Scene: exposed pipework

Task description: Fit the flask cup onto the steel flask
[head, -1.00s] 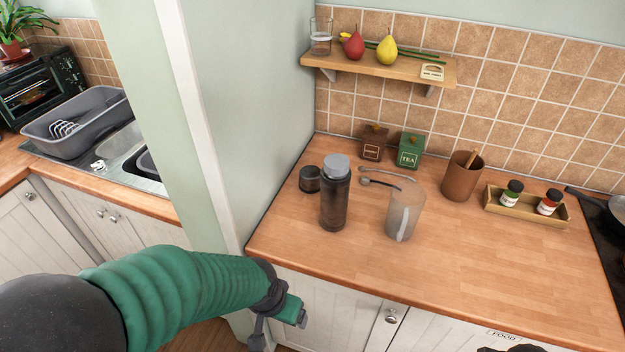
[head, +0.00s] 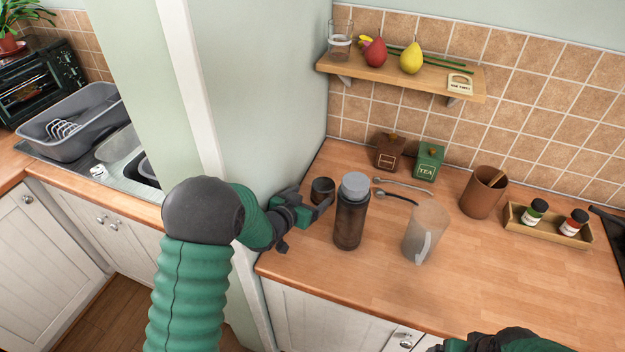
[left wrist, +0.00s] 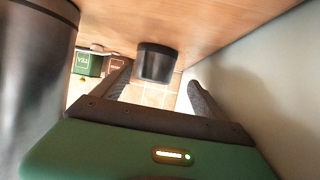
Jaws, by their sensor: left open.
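The flask cup (head: 322,190) is a small dark cup standing on the counter near the wall. It also shows in the left wrist view (left wrist: 156,62), ahead of and between the fingers. The steel flask (head: 350,218) is tall, dark and upright with a grey top, right of the cup; its side fills the left of the left wrist view (left wrist: 35,75). My left gripper (head: 312,202) is open and empty, low over the counter, close to the cup and left of the flask. My right gripper (head: 440,346) is only partly in view at the bottom edge; its jaws are unclear.
A translucent jug (head: 425,235) stands right of the flask. Ladles (head: 400,195) lie behind it. A brown canister (head: 390,152) and green tea tin (head: 428,162) stand at the back. The wall (head: 270,95) is close on the left. The front right counter is clear.

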